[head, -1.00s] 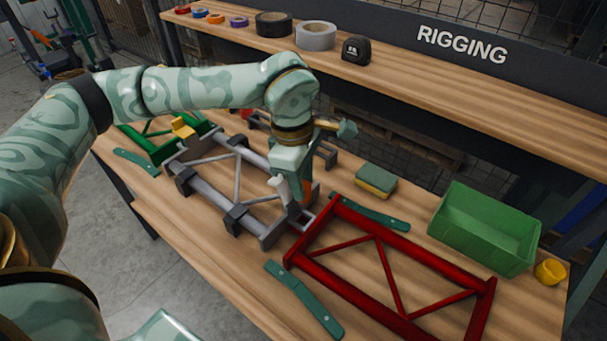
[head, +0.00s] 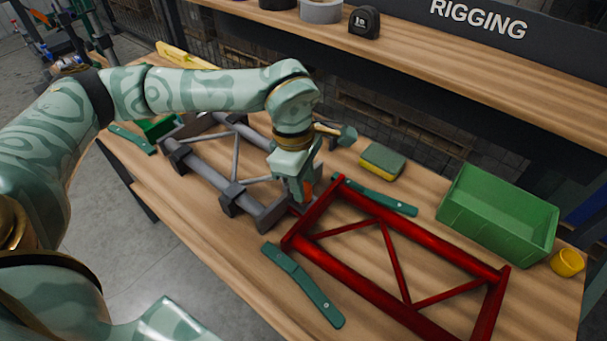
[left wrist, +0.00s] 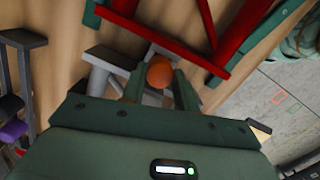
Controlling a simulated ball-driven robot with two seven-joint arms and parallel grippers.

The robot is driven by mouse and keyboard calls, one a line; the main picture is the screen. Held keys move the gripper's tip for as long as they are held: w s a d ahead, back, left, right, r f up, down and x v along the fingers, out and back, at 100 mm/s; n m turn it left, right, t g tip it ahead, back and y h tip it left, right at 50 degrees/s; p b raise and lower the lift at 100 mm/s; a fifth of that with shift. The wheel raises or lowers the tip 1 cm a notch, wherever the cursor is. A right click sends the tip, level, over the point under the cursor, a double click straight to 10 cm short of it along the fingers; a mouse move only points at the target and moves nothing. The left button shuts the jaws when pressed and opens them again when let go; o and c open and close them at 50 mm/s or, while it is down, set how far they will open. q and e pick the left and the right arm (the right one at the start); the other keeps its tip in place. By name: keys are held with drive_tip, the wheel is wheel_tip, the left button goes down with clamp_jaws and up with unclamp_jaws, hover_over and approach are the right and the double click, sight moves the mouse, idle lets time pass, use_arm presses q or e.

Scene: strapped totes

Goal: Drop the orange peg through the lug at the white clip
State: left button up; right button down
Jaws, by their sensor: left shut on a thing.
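My left gripper (head: 303,198) is over the joint between the grey frame (head: 205,179) and the red frame (head: 310,227). It is shut on the orange peg (left wrist: 160,72), whose round end shows between the fingers in the left wrist view. A sliver of the peg (head: 308,187) also shows beside the fingers in the head view. The peg's lower end and the lug are hidden by the gripper, so I cannot tell whether the peg is in the lug. I cannot make out the white clip clearly now. My right gripper is not in view.
A sponge (head: 382,162), green bin (head: 498,216) and yellow cup (head: 567,262) stand to the right. A shelf with a tape measure (head: 365,22) runs behind.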

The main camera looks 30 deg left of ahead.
use_arm(q)
drive_tip(key=shift+f, duration=0.1)
drive_tip(key=o, duration=1.1)
drive_tip(key=shift+c, duration=0.2)
wheel_tip(320, 180, up, 16)
drive_tip(key=a+p, duration=0.2)
drive_tip(key=p, duration=0.3)
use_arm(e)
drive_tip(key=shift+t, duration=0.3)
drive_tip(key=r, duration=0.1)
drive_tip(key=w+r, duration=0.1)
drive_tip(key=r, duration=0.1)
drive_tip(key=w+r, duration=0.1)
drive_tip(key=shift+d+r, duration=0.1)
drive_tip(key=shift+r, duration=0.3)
